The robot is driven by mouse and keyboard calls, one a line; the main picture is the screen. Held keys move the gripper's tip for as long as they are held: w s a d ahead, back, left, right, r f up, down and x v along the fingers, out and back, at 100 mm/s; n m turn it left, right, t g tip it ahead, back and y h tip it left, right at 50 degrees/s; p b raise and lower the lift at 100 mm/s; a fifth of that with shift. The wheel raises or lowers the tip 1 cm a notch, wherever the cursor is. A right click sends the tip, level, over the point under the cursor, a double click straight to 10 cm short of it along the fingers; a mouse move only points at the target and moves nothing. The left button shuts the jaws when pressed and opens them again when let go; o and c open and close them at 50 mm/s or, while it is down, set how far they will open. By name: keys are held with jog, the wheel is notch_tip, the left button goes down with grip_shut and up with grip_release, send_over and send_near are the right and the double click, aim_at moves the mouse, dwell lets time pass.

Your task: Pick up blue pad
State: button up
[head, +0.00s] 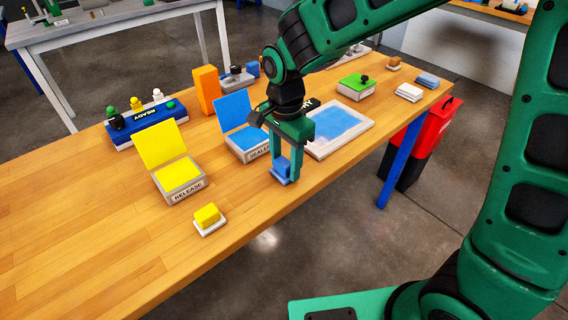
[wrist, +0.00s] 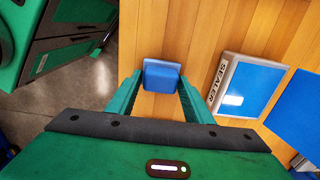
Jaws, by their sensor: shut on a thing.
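The blue pad (head: 281,172) is near the front edge of the wooden table, in front of the sealer box. My green gripper (head: 284,160) points down over it, with its two fingers shut on its sides. In the wrist view the blue pad (wrist: 162,76) shows between the fingertips (wrist: 161,84). Whether its underside touches the tabletop I cannot tell. The open sealer box (head: 248,144) with a blue lid stands just behind and left of it; it also shows in the wrist view (wrist: 248,88).
A yellow pad (head: 207,215) on a white base and an open yellow release box (head: 180,177) stand left. A white tray (head: 340,130) with a blue surface lies close to the right of my gripper. A green-lidded box (head: 356,88) stands beyond. The table's left front is clear.

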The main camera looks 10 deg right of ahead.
aim_at(285, 160)
notch_tip(285, 160, up, 4)
jog(key=shift+f, duration=0.2)
jog(key=s+a+r, duration=0.7)
jog(key=s+a, duration=0.1)
jog(key=shift+s, duration=0.25)
jog(key=o, duration=0.5)
jog(key=c, duration=0.3)
